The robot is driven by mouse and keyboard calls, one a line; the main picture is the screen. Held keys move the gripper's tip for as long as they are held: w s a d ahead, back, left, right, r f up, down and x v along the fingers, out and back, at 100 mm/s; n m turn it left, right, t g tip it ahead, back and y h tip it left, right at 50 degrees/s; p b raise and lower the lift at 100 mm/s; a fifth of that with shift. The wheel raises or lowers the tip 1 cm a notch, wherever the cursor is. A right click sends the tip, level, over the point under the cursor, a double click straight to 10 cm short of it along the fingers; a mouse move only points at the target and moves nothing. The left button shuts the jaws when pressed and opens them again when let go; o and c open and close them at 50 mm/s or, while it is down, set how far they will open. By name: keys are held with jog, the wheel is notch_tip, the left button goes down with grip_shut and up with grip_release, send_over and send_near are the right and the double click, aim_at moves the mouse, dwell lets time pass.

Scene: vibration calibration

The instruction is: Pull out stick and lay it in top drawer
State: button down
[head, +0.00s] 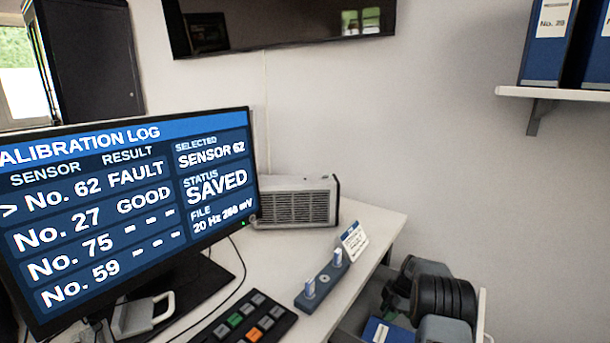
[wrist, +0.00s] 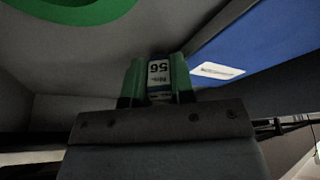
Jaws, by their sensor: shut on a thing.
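My gripper (wrist: 158,80) shows in the wrist view, its green fingers closed on a small labelled thing (wrist: 159,72). That thing has a white and blue label with a number turned upside down in the picture; whether it is the stick I cannot tell. In the head view a blue-grey strip (head: 324,279) lies on the desk, with two small pale upright pieces, one at the near end (head: 310,288) and one at the far end (head: 337,257). My gripper is outside the head view.
A monitor (head: 130,210) reads "SAVED" and "No. 62 FAULT". A button pad (head: 245,318), a small card (head: 354,241) and a grilled box (head: 297,203) are on the white desk. Dark rounded equipment (head: 445,298) stands right of it. A blue surface (wrist: 250,45) is close in the wrist view.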

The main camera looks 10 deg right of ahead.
jog(key=shift+s+f, duration=0.1)
jog(key=shift+f, duration=0.1)
jog(key=c, duration=0.9)
grip_release()
jog(key=shift+f, duration=0.1)
jog(key=shift+p+v, duration=1.05)
jog(key=shift+v, duration=1.6)
